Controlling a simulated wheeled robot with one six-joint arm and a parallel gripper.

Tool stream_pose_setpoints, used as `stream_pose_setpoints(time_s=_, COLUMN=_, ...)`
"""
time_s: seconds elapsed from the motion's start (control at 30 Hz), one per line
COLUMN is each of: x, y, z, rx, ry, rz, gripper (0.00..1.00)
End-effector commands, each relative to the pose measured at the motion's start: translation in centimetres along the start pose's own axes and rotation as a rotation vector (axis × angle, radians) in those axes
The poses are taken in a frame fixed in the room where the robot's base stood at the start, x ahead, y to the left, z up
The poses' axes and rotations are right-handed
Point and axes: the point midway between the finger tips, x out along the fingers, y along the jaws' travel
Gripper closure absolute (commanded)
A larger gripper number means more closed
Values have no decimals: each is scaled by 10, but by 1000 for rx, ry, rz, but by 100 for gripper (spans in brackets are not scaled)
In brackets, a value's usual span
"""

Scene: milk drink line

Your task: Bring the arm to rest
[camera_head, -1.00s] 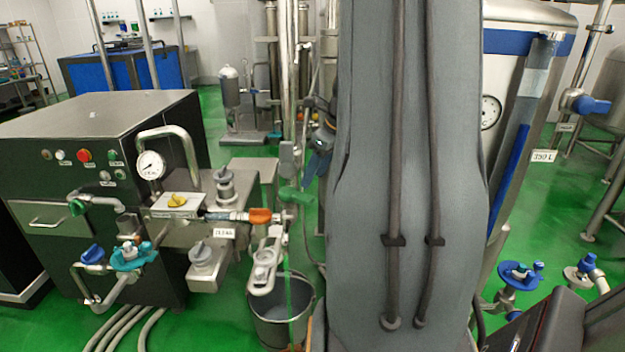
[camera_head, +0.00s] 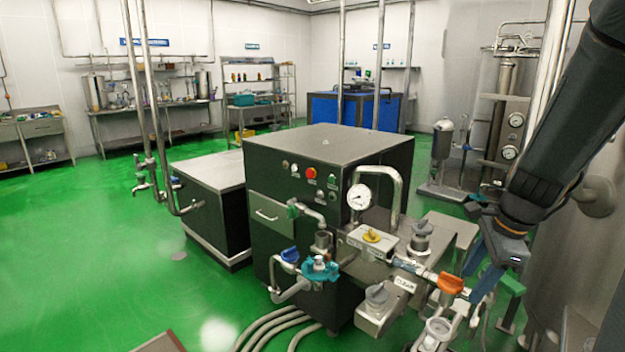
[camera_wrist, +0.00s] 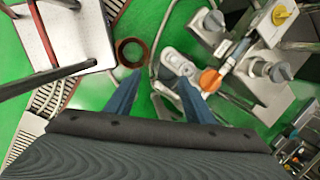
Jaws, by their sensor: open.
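My gripper (camera_head: 484,276) hangs at the right of the head view, pointing down beside the pipework of a dark steel machine. Its two blue fingers stand apart in the wrist view (camera_wrist: 160,84), with nothing between them. The dark arm above it is mine and runs up to the top right corner. An orange valve handle (camera_head: 450,283) is close to the fingers in the head view, and it also shows right of them in the wrist view (camera_wrist: 209,80). I cannot tell how far apart they are.
The machine (camera_head: 330,185) carries a gauge (camera_head: 359,197), a yellow knob (camera_head: 372,236) and a teal valve (camera_head: 319,268). Hoses (camera_head: 270,330) lie on the floor before it. Green floor (camera_head: 90,240) is open at left. A brown ring (camera_wrist: 132,52) lies ahead of the fingers.

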Motion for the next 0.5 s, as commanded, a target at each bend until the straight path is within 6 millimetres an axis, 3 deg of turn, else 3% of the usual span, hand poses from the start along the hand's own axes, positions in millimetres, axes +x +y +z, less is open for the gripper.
stream_pose_setpoints(time_s=0.03, x=4, y=11, z=22, rx=-154, ry=7, rz=18, gripper=52)
stream_pose_setpoints(time_s=0.2, x=17, y=54, z=75, rx=-701, ry=25, rz=76, gripper=52)
stream_pose_setpoints(time_s=0.4, x=26, y=106, z=122, rx=-1326, ry=26, rz=134, gripper=52)
stream_pose_setpoints(time_s=0.5, x=29, y=128, z=136, rx=-1572, ry=20, rz=156, gripper=52)
